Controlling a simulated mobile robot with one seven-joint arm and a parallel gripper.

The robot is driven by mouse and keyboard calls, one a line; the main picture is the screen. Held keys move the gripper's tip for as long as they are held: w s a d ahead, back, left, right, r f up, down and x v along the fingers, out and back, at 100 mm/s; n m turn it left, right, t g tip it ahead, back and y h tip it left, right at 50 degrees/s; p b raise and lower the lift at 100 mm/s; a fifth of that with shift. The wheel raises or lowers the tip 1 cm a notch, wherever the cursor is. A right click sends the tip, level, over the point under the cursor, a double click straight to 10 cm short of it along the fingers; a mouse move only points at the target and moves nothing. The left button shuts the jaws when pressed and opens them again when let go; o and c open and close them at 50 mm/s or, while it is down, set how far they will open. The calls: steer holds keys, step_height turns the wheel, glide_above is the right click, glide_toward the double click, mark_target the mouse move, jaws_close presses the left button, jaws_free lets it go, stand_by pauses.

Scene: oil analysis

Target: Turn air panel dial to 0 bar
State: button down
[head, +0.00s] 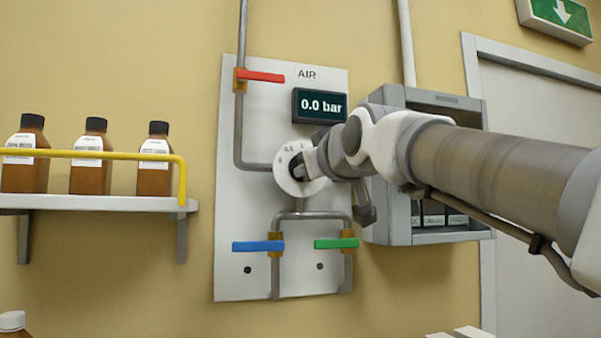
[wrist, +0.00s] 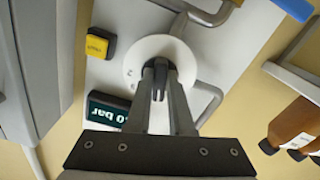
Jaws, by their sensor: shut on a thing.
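The air panel (head: 232,220) is a pale board on the wall, marked AIR. Its round white dial (head: 284,180) sits at mid-height and also shows in the wrist view (wrist: 136,66). The display (head: 321,106) above the dial reads 0.0 bar; it is partly covered in the wrist view (wrist: 104,110). My gripper (head: 308,167) is at the dial, with its fingers shut on the dial's dark grip in the wrist view (wrist: 160,80). My fingers and wrist hide part of the dial and its markings.
A red handle (head: 262,76) is above the dial; blue (head: 258,246) and green (head: 336,243) handles are below. A shelf (head: 90,203) with brown bottles and a yellow rail is at left. A grey cabinet (head: 432,238) is behind my arm. A yellow button (wrist: 97,46) shows beside the dial.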

steer(key=n, duration=1.1)
steer(key=shift+d+r+p, duration=0.2)
steer(key=shift+p, duration=0.2)
steer(key=c, duration=0.8)
jaws_free()
steer(key=b+v, duration=0.3)
steer(key=v, duration=1.4)
steer(key=shift+s+b, duration=0.2)
steer(key=shift+b, duration=0.1)
steer(key=shift+r, duration=0.1)
